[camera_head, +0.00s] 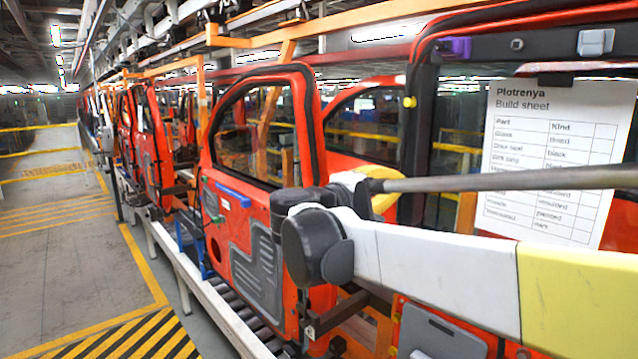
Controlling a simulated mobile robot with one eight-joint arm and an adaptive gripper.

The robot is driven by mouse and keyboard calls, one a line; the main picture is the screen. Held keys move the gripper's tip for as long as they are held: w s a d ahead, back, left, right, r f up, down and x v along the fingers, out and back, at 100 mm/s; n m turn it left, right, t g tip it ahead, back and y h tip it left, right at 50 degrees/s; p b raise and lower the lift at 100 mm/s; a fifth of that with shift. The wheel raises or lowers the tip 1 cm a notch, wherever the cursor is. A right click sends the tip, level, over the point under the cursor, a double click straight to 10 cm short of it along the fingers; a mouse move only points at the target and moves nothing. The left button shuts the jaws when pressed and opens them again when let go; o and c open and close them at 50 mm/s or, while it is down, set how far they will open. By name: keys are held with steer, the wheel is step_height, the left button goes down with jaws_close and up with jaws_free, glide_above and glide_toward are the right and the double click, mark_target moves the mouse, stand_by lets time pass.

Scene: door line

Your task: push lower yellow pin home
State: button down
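One small yellow pin (410,101) shows on the dark left edge of the red door frame (424,60), left of the paper sheet. It is too small to tell whether it is seated or sticking out. No second, lower yellow pin can be made out; my arm crosses the frame below the visible one and hides that part. My arm, with white, black and yellow parts, spans the lower right. My gripper cannot be made out, so its state and distance from the pins do not show.
A build sheet (555,150) hangs on the right door under a black clip. A purple block (454,47) and a grey block (595,42) sit on the top rail. Another red door (222,215) stands left of my arm. The grey aisle floor (60,260) at left is clear.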

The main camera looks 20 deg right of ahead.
steer(key=shift+x, duration=0.85)
stand_by(0.3)
steer(key=shift+a, duration=0.1)
steer(key=v, duration=0.6)
steer(key=shift+s+a, duration=0.15)
steer(key=shift+a, duration=0.25)
steer(key=v, duration=1.1)
steer(key=s+d+f+y+b, duration=0.25)
steer(key=f+b, duration=0.25)
steer(key=f, duration=0.6)
steer(key=s+d+f+g+y+b, duration=0.1)
steer(key=s+f+y+b, duration=0.15)
steer(key=f+b, duration=0.6)
steer(key=s+d+f+y+b, duration=0.1)
steer(key=s+f+y+b, duration=0.15)
steer(key=f, duration=1.05)
steer(key=s+a+f+m+y+b, duration=0.1)
steer(key=s+a+f+y+b, duration=0.1)
steer(key=f+b, duration=0.3)
steer(key=s+a+f+m+t+y+b, duration=0.1)
steer(key=s+a+f+y+b, duration=0.1)
steer(key=f, duration=1.2)
steer(key=s+a+f+m+y+b, duration=0.1)
steer(key=a+f+y+b, duration=0.3)
steer(key=f+b, duration=0.5)
steer(key=shift+s+f+m+t+y, duration=0.4)
steer(key=shift+s+y, duration=0.15)
steer(key=shift+s, duration=0.1)
